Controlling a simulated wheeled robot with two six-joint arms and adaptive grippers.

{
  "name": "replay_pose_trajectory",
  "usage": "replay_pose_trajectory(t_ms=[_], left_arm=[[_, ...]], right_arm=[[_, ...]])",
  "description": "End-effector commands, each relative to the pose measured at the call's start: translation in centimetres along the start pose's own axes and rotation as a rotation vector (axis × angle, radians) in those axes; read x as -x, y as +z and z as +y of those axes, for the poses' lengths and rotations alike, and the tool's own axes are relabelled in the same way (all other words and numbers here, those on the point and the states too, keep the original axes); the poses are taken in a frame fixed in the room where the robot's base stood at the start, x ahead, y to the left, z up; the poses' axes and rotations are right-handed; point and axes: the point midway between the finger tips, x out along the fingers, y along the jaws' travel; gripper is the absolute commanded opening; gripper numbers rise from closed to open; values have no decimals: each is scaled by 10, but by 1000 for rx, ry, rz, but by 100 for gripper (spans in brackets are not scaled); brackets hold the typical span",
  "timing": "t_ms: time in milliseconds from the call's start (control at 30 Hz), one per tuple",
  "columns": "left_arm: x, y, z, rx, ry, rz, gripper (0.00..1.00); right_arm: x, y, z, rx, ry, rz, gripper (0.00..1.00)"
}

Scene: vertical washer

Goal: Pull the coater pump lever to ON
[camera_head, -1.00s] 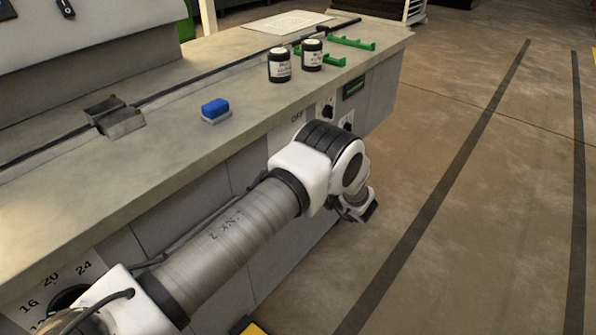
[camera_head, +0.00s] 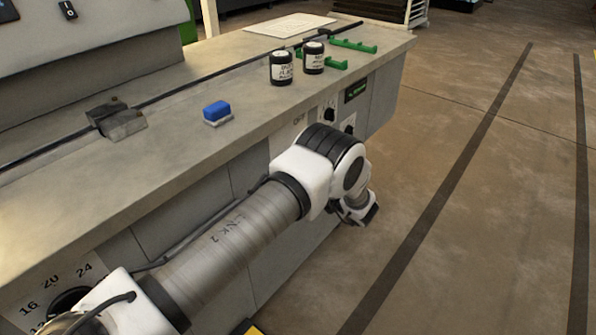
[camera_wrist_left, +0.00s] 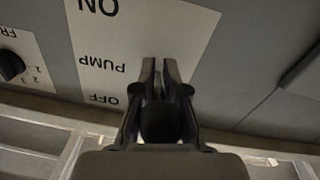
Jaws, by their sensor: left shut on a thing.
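The pump label plate (camera_wrist_left: 110,60) fills the middle of the left wrist view, upside down, with ON at the top, PUMP in the middle and OFF lower down. My left gripper (camera_wrist_left: 160,68) is in front of its right part, fingertips close together and level with PUMP. It is shut on the pump lever, which is mostly hidden between the dark fingers. In the head view part of the label plate (camera_head: 297,124) shows OFF above my left arm; the lever and fingertips are hidden there. My right gripper is in neither view.
A black knob (camera_wrist_left: 11,66) sits beside the plate. Above, a small green display (camera_head: 355,92) is on the cabinet front. The worktop (camera_head: 165,165) carries a blue block (camera_head: 216,111), two dark jars (camera_head: 281,68) and green brackets (camera_head: 352,46). Open floor lies right.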

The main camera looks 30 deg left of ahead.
Motion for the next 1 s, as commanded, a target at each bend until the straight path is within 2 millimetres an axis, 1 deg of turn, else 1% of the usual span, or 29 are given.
replay_pose_trajectory(t_ms=[33, 400, 433, 467, 500, 767, 833, 933, 1000], left_arm=[[-2, 3, -3, -3, -9, -4, 0], [-2, 3, -4, -4, -9, -4, 0], [-2, 3, -4, -4, -9, -4, 21], [-2, 3, -3, -4, -9, -4, 32], [-2, 3, -3, -3, -8, -3, 37], [0, 1, -1, -2, -4, -2, 37], [2, 1, -1, -1, -2, -1, 37], [15, 1, 0, -1, 1, -2, 37], [30, 1, 0, -1, 2, -1, 37]], right_arm=[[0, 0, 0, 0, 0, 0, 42], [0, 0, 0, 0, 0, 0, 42], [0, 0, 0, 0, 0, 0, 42], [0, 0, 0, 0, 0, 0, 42], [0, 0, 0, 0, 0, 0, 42], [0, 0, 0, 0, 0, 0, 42], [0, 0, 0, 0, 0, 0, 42], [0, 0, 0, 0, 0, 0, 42], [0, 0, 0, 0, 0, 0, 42]])
